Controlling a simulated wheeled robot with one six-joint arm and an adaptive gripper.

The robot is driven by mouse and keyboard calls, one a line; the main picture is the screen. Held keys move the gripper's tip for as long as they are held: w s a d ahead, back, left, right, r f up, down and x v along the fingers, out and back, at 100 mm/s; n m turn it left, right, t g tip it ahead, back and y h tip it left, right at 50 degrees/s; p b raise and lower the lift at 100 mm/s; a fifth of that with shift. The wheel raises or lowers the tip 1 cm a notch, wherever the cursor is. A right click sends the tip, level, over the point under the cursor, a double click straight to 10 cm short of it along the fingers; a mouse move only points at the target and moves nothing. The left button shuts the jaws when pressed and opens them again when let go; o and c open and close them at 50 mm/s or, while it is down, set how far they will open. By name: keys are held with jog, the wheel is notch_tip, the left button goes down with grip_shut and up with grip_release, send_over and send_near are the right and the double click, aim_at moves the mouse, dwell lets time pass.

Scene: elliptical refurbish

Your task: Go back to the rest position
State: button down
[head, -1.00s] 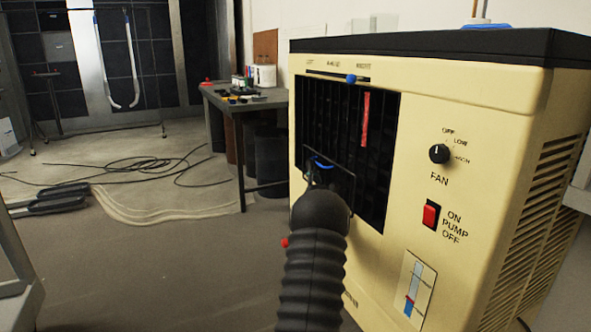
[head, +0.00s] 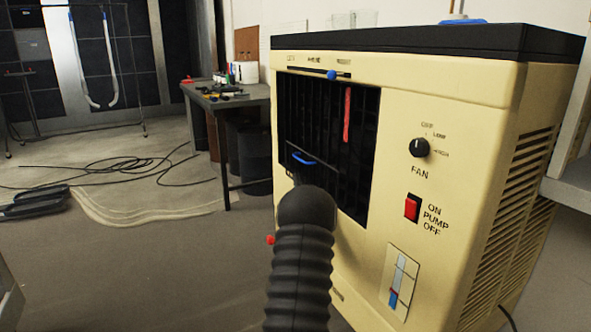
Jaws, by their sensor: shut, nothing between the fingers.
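My arm, black with a ribbed sleeve, rises from the bottom middle in front of the cream cooler (head: 465,110). My gripper (head: 297,180) shows only as a small dark tip beyond the rounded wrist, shut and with nothing visible in it. The rest of it is hidden by the wrist. The tip appears in front of the cooler's dark grille (head: 320,115), just below a blue handle (head: 304,158). I cannot tell whether it touches either.
The cooler has a fan knob (head: 418,147), a red pump switch (head: 411,208) and a blue top slider (head: 332,75). A workbench (head: 240,98) with tools stands behind left. Black cables (head: 110,165) lie on the floor at left. The floor left of my arm is mostly open.

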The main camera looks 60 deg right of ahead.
jog(key=v, duration=0.5)
jog(key=shift+s+a+f, duration=0.2)
jog(key=shift+f, duration=0.05)
